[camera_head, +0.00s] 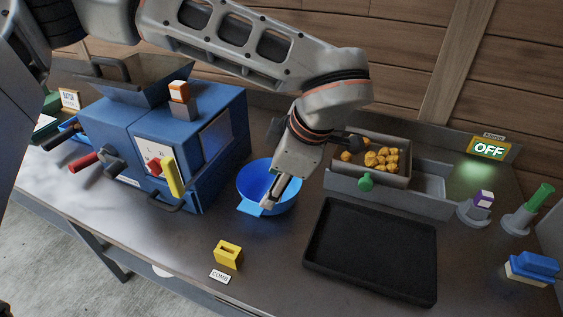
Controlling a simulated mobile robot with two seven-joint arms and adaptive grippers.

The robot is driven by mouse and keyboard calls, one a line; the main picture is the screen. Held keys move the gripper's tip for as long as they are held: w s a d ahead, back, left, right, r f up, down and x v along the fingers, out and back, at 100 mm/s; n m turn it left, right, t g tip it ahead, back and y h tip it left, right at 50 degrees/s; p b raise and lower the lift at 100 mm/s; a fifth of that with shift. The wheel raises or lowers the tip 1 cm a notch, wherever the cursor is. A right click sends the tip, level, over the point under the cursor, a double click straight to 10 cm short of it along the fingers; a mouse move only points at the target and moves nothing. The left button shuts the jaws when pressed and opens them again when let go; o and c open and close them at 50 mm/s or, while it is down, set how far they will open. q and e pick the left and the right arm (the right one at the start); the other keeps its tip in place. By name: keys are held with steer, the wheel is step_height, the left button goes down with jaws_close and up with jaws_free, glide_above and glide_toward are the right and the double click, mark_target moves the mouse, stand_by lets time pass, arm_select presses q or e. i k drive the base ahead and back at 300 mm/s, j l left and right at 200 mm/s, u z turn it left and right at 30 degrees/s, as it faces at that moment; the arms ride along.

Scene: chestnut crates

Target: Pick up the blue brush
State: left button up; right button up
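A blue block-shaped thing with a pale layer under it, which looks like the blue brush (533,264), lies at the right edge of the table. My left gripper (270,203) points down over the blue bowl (251,176), far to the left of the brush. Its fingertips overlap the bowl's near rim in the picture. I cannot tell whether they touch the bowl, or whether they are open or shut. My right gripper is not in view.
A black tray (372,288) lies between bowl and brush. Behind it stands a grey holder (433,207) with a bin of chestnuts (381,157). A green-handled thing (541,196) and a purple-topped stand (474,212) are behind the brush. A blue machine (212,112) stands left.

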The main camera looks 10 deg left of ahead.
mark_target(530, 267)
steer(key=k, duration=1)
